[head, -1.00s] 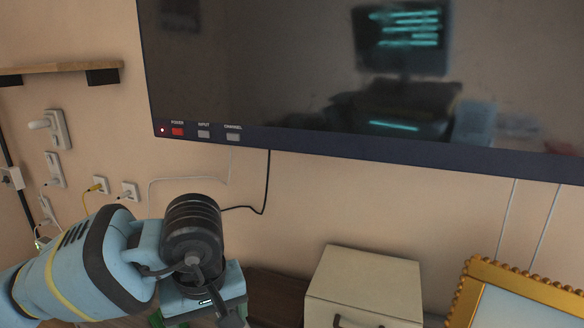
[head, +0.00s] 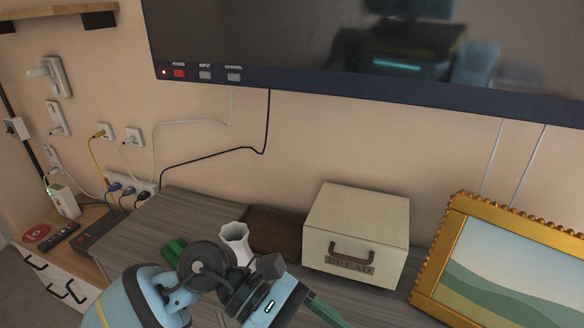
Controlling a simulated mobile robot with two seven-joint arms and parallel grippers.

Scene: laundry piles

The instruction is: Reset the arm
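My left arm, pale blue with black joints, comes in from the bottom edge left of centre. Its wrist end (head: 272,300) is in front of the grey wooden cabinet top (head: 150,235). The fingers are not clearly seen, so I cannot tell whether this gripper is open or shut. No held thing is visible. My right arm and gripper are not in view.
A white vase (head: 236,242) and green thing (head: 174,250) stand close behind my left arm. A bread box (head: 358,232), a brown tray (head: 272,232) and a gold picture frame (head: 440,262) are right. A television (head: 350,88) hangs above.

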